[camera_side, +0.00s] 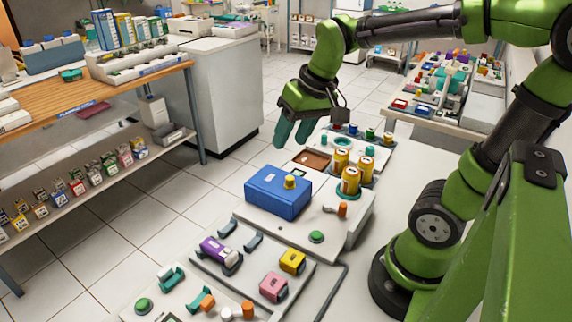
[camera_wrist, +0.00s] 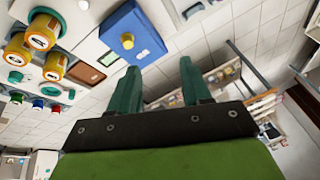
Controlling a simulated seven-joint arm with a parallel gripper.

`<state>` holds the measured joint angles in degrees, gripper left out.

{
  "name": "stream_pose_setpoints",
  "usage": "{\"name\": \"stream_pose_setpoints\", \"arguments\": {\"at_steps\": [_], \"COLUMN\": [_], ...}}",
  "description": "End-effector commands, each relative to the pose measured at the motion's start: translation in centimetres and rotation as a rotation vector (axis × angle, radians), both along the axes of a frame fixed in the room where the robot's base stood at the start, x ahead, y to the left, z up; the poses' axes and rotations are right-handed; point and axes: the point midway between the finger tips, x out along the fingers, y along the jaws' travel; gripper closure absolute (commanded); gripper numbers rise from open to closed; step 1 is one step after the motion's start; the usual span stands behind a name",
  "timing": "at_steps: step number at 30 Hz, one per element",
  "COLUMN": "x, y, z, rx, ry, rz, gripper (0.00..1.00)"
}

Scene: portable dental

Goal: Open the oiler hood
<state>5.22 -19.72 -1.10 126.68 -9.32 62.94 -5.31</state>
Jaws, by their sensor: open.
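A blue box-shaped hood with a yellow knob, which looks like the oiler hood (camera_side: 267,199), sits on a white unit in the middle of the side view. It appears closed, and its inside is hidden. It also shows at the top of the wrist view, where the blue hood (camera_wrist: 140,22) has its yellow knob (camera_wrist: 127,41) facing the camera. My gripper (camera_side: 294,133) is open and empty, above and beyond the hood in the side view. Its two green fingers (camera_wrist: 160,78) are apart in the wrist view, and neither touches the hood.
Several yellow canisters (camera_side: 351,181) stand close to the hood, with a brown tray (camera_side: 315,160) nearby. An orange-topped peg (camera_side: 342,209) and green button (camera_side: 316,236) are on the unit's near side. Purple, yellow and pink blocks sit in front. A wooden-topped bench (camera_side: 130,82) stands left.

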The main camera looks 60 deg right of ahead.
Motion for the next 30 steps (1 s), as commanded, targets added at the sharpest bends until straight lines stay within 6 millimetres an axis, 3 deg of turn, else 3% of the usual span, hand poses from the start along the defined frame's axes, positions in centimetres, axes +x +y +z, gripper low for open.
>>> {"name": "stream_pose_setpoints", "arguments": {"at_steps": [3, 7, 12, 15, 20, 30], "x": [2.6, 4.4, 4.3, 4.0, 3.9, 3.9], "y": [-2.7, -5.0, -5.7, -5.5, -5.5, -5.4], "z": [-0.3, 0.0, 1.5, 1.0, -1.3, -8.8], "rx": [-0.045, -0.085, -0.106, -0.099, -0.099, -0.097], "ry": [0.148, 0.275, 0.336, 0.351, 0.352, 0.352], "rz": [0.021, 0.055, 0.099, 0.113, 0.116, 0.114], "gripper": [0.52, 0.52, 0.52, 0.52, 0.52, 0.52]}}
